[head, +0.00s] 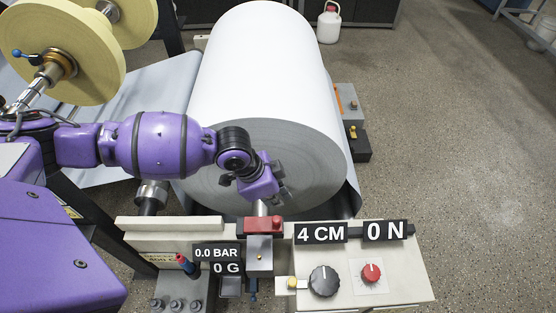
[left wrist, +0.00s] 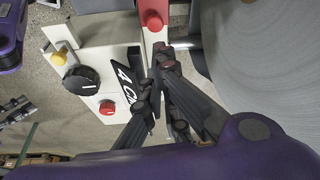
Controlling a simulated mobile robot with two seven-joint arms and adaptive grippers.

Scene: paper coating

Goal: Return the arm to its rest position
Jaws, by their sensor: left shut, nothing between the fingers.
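My left arm reaches in from the left in the head view, in front of the near end face of the large paper roll (head: 262,70). My left gripper (head: 278,190) is at the arm's end, shut and empty, above the red block (head: 263,225) on the machine's front. In the left wrist view the dark fingers of the gripper (left wrist: 157,75) show close together near the "4 CM" sign (left wrist: 127,78), with nothing held. The roll's grey end face fills the right of that view. My right gripper is not in view.
The control panel has a black dial (head: 324,281), a red knob (head: 371,272) and a "0 N" sign (head: 385,231). Yellow rolls (head: 60,50) hang on a shaft at the upper left. A white jug (head: 329,24) stands behind. Open floor (head: 450,130) lies to the right.

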